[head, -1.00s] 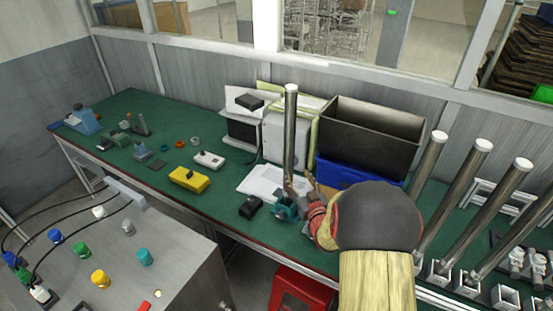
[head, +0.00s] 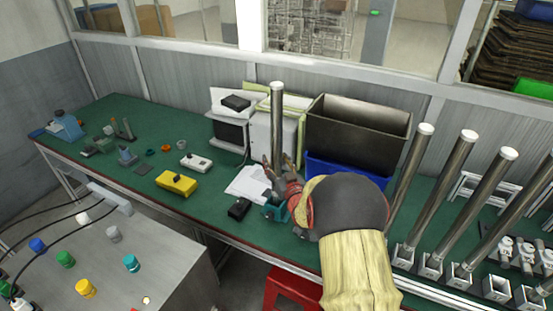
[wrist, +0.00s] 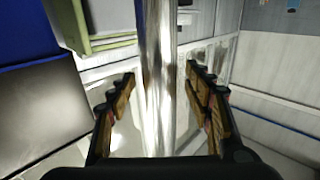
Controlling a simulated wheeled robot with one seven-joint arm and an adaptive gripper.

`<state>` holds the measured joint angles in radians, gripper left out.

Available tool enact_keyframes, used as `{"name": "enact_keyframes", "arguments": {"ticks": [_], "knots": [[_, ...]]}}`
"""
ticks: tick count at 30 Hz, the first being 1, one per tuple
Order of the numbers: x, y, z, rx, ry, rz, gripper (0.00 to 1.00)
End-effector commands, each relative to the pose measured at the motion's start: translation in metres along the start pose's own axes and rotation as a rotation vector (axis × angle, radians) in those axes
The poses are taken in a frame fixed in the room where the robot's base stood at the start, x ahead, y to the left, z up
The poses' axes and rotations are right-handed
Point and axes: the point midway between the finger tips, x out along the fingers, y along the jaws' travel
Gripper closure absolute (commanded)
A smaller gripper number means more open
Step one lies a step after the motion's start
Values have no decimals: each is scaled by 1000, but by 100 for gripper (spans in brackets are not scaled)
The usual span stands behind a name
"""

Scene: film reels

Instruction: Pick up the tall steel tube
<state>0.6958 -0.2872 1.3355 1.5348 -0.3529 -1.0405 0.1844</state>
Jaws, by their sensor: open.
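The tall steel tube (head: 277,122) stands upright on the green bench in the head view, with a pale cap on top. In the wrist view the shiny tube (wrist: 159,80) runs vertically between the two fingers. My gripper (head: 278,165) is at the lower part of the tube. In the wrist view my gripper (wrist: 163,85) is open, one finger on each side of the tube, with a visible gap on both sides. The tube's foot is hidden behind my gripper in the head view.
Several leaning steel tubes (head: 409,190) stand in holders at the right. A black bin (head: 358,130) above a blue bin (head: 340,171) is right of the tube. White papers (head: 246,183), a black box (head: 239,208) and a yellow box (head: 176,182) lie left on the green bench (head: 210,205).

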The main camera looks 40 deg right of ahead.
Motion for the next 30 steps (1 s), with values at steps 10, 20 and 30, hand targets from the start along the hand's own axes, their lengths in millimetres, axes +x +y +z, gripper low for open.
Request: {"name": "enact_keyframes", "arguments": {"ticks": [10, 20, 30], "knots": [[0, 0, 0, 0, 0, 0, 63], [0, 0, 0, 0, 0, 0, 82], [0, 0, 0, 0, 0, 0, 100]]}}
